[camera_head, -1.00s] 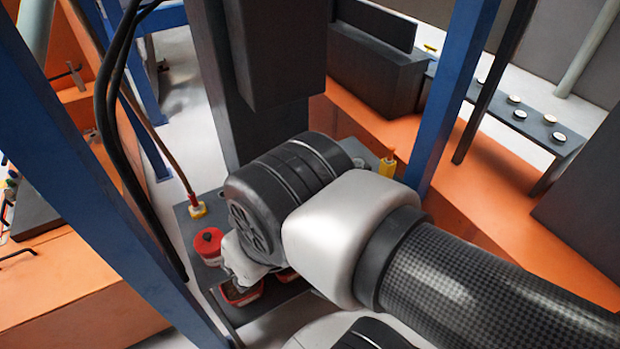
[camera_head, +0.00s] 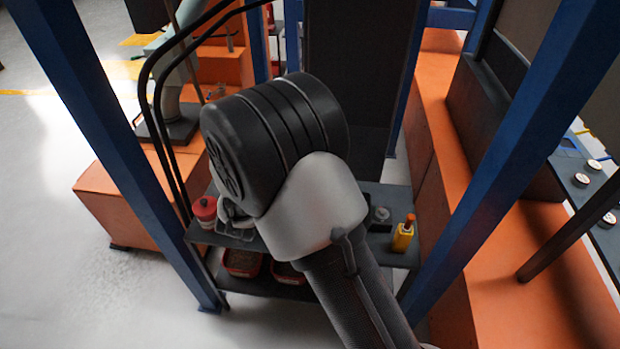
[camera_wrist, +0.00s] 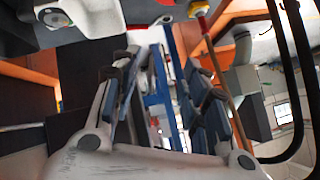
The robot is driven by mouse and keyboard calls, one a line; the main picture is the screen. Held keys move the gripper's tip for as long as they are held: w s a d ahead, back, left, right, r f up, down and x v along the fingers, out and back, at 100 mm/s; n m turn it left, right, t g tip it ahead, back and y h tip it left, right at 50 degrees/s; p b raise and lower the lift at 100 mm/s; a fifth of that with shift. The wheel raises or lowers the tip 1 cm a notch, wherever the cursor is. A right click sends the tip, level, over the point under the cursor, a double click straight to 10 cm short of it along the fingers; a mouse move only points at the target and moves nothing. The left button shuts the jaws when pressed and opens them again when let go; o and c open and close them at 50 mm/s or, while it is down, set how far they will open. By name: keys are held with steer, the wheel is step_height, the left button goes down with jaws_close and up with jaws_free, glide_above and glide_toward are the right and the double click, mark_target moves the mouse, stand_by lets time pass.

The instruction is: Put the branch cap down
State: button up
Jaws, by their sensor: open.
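My gripper (camera_wrist: 163,100) is open in the wrist view, with nothing visible between its fingers. In the head view, part of my gripper (camera_head: 236,218) shows over the left of the dark shelf (camera_head: 388,252), mostly hidden by my wrist. No part can be surely told as the branch cap. A small dark piece with a grey round top (camera_head: 381,214) sits on the shelf to the right of my wrist. A pale piece with a round centre (camera_wrist: 60,18) shows at the top left of the wrist view; I cannot tell whether it is the same piece.
A red-topped container (camera_head: 204,209) stands at the shelf's left end, close to my gripper. A yellow bottle (camera_head: 403,236) stands at its right. Red trays (camera_head: 243,263) lie on the lower shelf. Blue posts (camera_head: 100,130) and black hoses (camera_head: 152,115) flank the left side.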

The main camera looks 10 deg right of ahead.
step_height(320, 180, down, 9)
steer(key=s+m+h, duration=0.1)
steer(key=s+h, duration=0.1)
steer(key=h, duration=0.1)
steer(key=s+d+f+n+t+h+p, duration=0.15)
steer(key=s+d+f+t+h, duration=0.4)
steer(key=s+d+f, duration=0.55)
steer(key=shift+m+g+h, duration=0.25)
steer(key=shift+g+h, duration=0.1)
steer(key=x, duration=0.3)
steer(key=b+x, duration=0.1)
steer(key=x, duration=0.2)
steer(key=r+x, duration=0.1)
steer(key=x, duration=0.2)
steer(key=shift+w+r, duration=0.15)
steer(key=shift+w, duration=0.05)
steer(key=x, duration=0.2)
steer(key=b+x, duration=0.2)
steer(key=x, duration=0.1)
steer(key=shift+w+a+r, duration=0.1)
steer(key=shift+w+r, duration=0.2)
steer(key=shift+w, duration=0.15)
steer(key=shift+c, duration=0.3)
jaws_close()
